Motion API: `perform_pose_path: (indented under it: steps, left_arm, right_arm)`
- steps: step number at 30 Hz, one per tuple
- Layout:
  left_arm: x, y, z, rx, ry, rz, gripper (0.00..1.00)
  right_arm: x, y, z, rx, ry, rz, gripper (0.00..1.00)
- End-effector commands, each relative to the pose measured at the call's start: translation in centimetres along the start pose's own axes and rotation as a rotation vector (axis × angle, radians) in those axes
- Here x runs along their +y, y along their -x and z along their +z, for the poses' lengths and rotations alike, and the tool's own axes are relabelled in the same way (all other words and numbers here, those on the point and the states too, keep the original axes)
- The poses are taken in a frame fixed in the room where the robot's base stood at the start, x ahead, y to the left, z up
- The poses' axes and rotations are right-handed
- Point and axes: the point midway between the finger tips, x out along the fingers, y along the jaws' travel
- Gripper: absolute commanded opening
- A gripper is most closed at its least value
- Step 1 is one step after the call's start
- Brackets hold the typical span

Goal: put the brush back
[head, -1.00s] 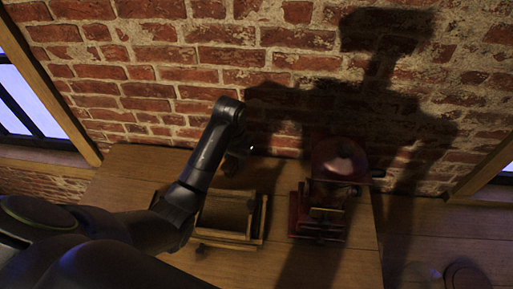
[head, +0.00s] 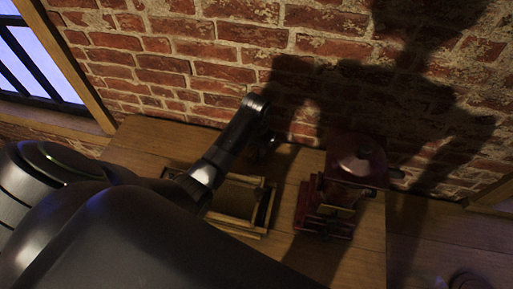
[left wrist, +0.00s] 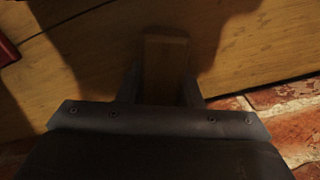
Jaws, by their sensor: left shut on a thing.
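My left gripper (head: 262,147) is above the back of the wooden table, near the brick wall, and dark in the head view. In the left wrist view the gripper (left wrist: 163,85) is shut on a plain wooden block-like piece, which I take to be the brush (left wrist: 165,62). Its bristles cannot be made out. The table top lies beneath it. In the head view the brush is too dark to tell apart. My right gripper is not in view.
A wooden frame-like box (head: 266,207) sits on the table (head: 150,145), partly hidden by my left arm. A dark red machine (head: 357,160) stands right of it; a red corner (left wrist: 7,48) shows in the wrist view. The brick wall (head: 230,70) closes the back.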

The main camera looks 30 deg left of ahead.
Motion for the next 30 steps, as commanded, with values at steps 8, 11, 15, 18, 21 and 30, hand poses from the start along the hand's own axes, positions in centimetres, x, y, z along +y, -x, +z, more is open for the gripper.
perform_pose_path:
  steps: [8, 11, 15, 18, 21, 30]
  left_arm:
    - [0.02, -0.94, 0.04, 0.000, 0.000, 0.000, 0.11]
    - [0.02, -0.95, 0.04, 0.000, 0.000, 0.000, 0.11]
    - [0.02, -1.19, 0.03, 0.000, 0.000, 0.000, 0.36]
    - [0.02, -1.18, 0.04, 0.000, 0.000, 0.000, 0.49]
    - [0.02, -1.17, 0.04, 0.000, 0.000, 0.000, 0.54]
    - [-0.01, -0.66, -0.13, 0.001, 0.000, 0.000, 0.54]
  right_arm:
    - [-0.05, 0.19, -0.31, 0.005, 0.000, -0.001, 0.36]
    - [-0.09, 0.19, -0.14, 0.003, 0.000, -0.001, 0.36]
    - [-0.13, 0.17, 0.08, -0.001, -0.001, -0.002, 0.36]
    - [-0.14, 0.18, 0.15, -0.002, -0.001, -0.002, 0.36]
    - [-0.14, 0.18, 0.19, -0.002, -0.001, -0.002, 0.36]
    - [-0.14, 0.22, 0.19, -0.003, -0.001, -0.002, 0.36]
